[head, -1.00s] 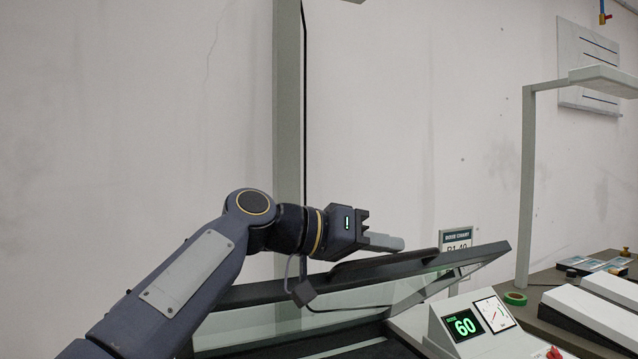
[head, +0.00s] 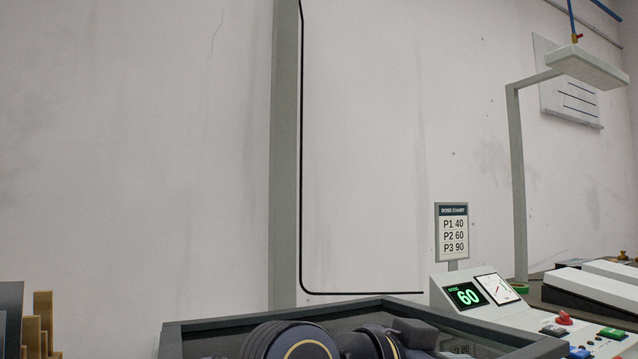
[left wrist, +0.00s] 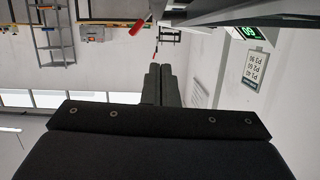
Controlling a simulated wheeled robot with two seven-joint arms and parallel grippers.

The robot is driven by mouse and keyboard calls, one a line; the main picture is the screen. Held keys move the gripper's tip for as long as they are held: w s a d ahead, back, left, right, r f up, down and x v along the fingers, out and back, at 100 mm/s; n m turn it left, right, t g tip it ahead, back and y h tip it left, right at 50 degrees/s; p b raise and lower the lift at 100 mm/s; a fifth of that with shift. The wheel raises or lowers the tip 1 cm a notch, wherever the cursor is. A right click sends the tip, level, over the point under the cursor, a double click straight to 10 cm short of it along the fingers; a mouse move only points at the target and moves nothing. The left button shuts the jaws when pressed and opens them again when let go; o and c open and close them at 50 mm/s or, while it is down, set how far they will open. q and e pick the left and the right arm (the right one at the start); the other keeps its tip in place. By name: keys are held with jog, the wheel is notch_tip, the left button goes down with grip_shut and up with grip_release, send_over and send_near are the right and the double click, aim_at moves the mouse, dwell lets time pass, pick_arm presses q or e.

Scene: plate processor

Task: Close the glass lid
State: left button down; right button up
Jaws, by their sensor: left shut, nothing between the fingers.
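The glass lid's dark frame (head: 235,317) runs along the bottom of the head view, with its far edge low and near level. Its near part is cut off, so I cannot tell whether it is fully seated. My left arm's wrist lies low over the lid at the bottom edge of the head view; its fingertips are not clear there. In the left wrist view my left gripper (left wrist: 160,85) has its fingers together, with nothing between them. My right gripper is not in view.
A control panel with a green "60" display (head: 467,295) and buttons stands to the right of the lid. A dose chart sign (head: 452,231) stands behind it, and a lamp on a post (head: 516,180) is further right. Wooden racks (head: 40,325) are at lower left.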

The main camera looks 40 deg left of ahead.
pick_arm(q)
jog(key=shift+s+d+f+b, duration=0.15)
jog(key=shift+f+b, duration=0.15)
jog(key=shift+f, duration=0.35)
jog(key=shift+w+d+f+b, duration=0.1)
jog(key=shift+f+b, duration=0.2)
jog(key=shift+f, duration=0.3)
jog(key=shift+s, duration=0.1)
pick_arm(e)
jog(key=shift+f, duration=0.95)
pick_arm(q)
jog(key=shift+r, duration=0.1)
